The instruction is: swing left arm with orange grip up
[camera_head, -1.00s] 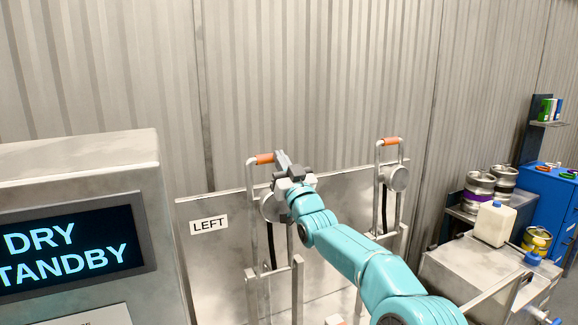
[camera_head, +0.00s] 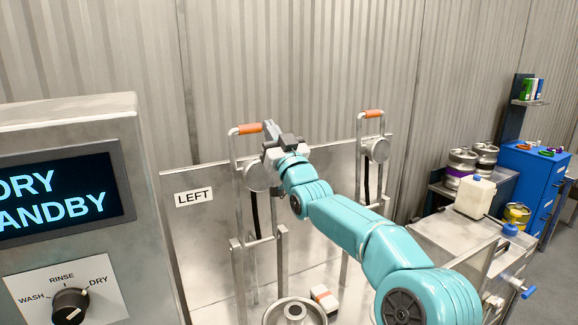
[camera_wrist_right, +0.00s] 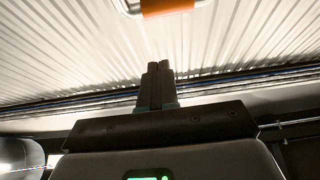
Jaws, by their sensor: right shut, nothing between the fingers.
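The left arm is an upright steel tube frame with an orange grip (camera_head: 249,128) on its top bar, beside the LEFT label in the head view. The orange grip also shows at the top edge of the right wrist view (camera_wrist_right: 167,9). My right gripper (camera_head: 268,127) is at the right end of this grip in the head view, and its body hides part of the tube frame. In the right wrist view its fingers (camera_wrist_right: 158,68) are together and empty, with the grip apart beyond their tips. My left gripper is out of view.
A second tube arm with an orange grip (camera_head: 373,113) stands to the right. The control box screen (camera_head: 55,195) reads "DRY STANDBY", above a selector knob (camera_head: 71,305). A steel cart, kegs and a blue cabinet (camera_head: 535,180) are at right.

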